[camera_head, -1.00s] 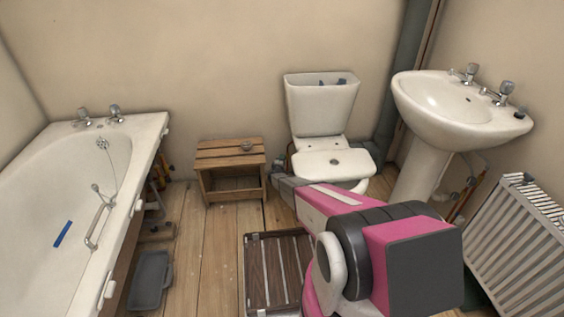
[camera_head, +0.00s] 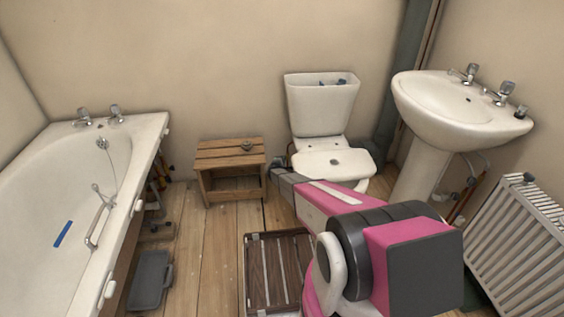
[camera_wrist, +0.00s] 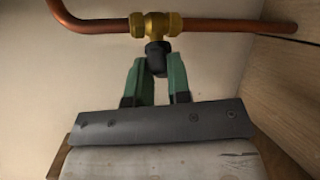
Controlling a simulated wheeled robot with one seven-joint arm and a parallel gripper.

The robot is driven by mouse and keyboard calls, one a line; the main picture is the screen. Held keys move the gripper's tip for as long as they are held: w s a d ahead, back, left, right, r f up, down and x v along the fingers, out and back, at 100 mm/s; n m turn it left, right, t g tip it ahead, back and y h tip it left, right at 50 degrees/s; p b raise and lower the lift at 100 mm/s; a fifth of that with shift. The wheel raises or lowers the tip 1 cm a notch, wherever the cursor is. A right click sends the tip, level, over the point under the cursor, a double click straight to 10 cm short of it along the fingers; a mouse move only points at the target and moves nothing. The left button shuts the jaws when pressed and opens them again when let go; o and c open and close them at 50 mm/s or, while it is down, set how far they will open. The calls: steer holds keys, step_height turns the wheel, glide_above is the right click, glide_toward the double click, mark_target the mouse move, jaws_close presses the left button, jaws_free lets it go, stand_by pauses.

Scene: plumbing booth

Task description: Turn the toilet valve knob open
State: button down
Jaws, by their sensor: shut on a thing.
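The toilet valve shows in the wrist view as a brass body (camera_wrist: 157,24) on a copper pipe, with a dark knob (camera_wrist: 157,55) below it. My gripper (camera_wrist: 156,66) has its two green fingers on either side of the knob and is shut on it. The knob's lower part lies between the fingertips. In the head view my pink and grey arm reaches toward the left side of the toilet (camera_head: 322,105). The valve and the fingertips are not clear there.
A wooden stool (camera_head: 230,158) stands left of the toilet, near my gripper. The bath (camera_head: 60,220) is at the left, the basin (camera_head: 450,105) and radiator (camera_head: 520,240) at the right. A slatted wooden mat (camera_head: 277,270) lies on the floor. The copper pipe (camera_wrist: 215,27) runs along the wall.

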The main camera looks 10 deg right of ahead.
steer(key=shift+w+r+n+g, duration=0.15)
steer(key=shift+w+n+g, duration=0.1)
steer(key=shift+n+g, duration=0.8)
steer(key=c, duration=1.1)
jaws_free()
steer(key=shift+d, duration=0.1)
steer(key=shift+o, duration=0.2)
steer(key=shift+s, duration=0.15)
